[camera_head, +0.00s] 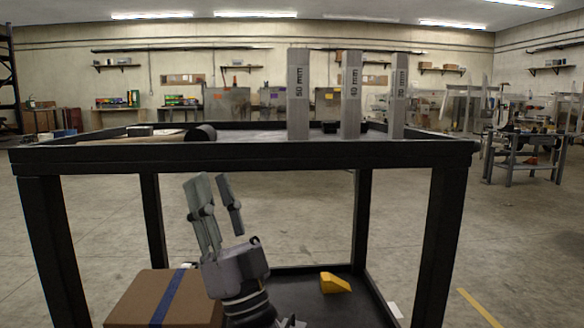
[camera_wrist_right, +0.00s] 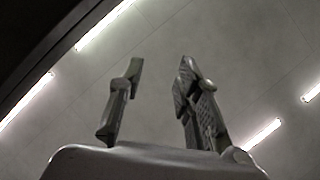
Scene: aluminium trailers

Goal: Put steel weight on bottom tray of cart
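The black cart (camera_head: 250,155) stands right in front of me, with a top tray and a bottom tray (camera_head: 355,305). I cannot tell for sure which thing is the steel weight. A dark, round-ended cylinder (camera_head: 203,132) lies at the left of the top tray. A small grey thing (camera_head: 290,321) shows at the lower edge, partly cut off. My right gripper (camera_head: 208,182) points up between the two trays, fingers apart and empty. In the right wrist view its open fingers (camera_wrist_right: 160,80) have only ceiling behind them. My left gripper is out of view.
Three upright grey bars (camera_head: 299,95) marked in mm stand on the top tray. A yellow wedge (camera_head: 335,283) lies on the bottom tray. A cardboard box (camera_head: 165,300) with blue tape is at lower left. The bottom tray is bare around the wedge. Black legs (camera_head: 440,245) frame the cart.

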